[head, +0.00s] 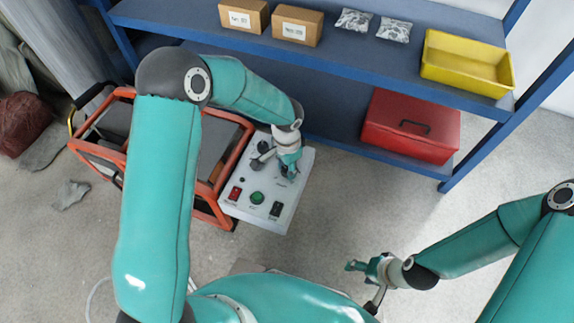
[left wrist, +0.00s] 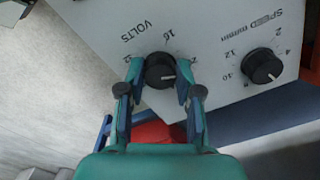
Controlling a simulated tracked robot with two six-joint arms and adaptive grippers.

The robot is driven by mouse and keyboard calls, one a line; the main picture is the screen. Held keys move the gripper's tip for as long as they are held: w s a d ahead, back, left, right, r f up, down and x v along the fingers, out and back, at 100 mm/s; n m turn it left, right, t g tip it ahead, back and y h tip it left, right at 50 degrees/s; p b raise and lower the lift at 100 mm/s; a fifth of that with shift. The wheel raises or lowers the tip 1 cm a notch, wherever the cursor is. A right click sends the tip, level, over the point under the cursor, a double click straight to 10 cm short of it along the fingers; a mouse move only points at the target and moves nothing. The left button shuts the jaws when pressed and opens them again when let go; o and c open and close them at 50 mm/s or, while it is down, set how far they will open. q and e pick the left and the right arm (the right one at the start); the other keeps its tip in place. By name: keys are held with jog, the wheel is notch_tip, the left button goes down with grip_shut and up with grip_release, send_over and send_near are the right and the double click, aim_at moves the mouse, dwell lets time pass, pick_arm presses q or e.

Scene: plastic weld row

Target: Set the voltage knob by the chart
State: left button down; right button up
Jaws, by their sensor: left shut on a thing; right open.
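The light grey control panel (head: 238,206) sits on the orange-framed machine. In the left wrist view, the black voltage knob (left wrist: 160,73) lies under the printed word VOLTS, with a 16 beside it; other scale numbers are partly hidden. Its white mark points toward the picture's right. My left gripper (left wrist: 157,82) is shut on this knob, one finger on each side. In the head view, my left gripper (head: 287,168) is over the panel's upper right and hides the knob. My right gripper (head: 364,266) is open and empty, away from the panel. I see no chart.
A black speed knob (left wrist: 262,67) is beside the voltage knob. The panel also has a red switch (head: 235,193), a green button (head: 257,198) and a black switch (head: 276,209). A blue shelf (head: 345,60) holds boxes, bags, a yellow tray (head: 465,80) and a red toolbox (head: 385,140).

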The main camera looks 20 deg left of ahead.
aim_at(287, 169)
dwell(0.3)
pick_arm(q)
jog(key=c, duration=0.8)
grip_release()
jog(key=shift+r, duration=0.15)
notch_tip(287, 169, up, 12)
jog(key=shift+f, duration=0.15)
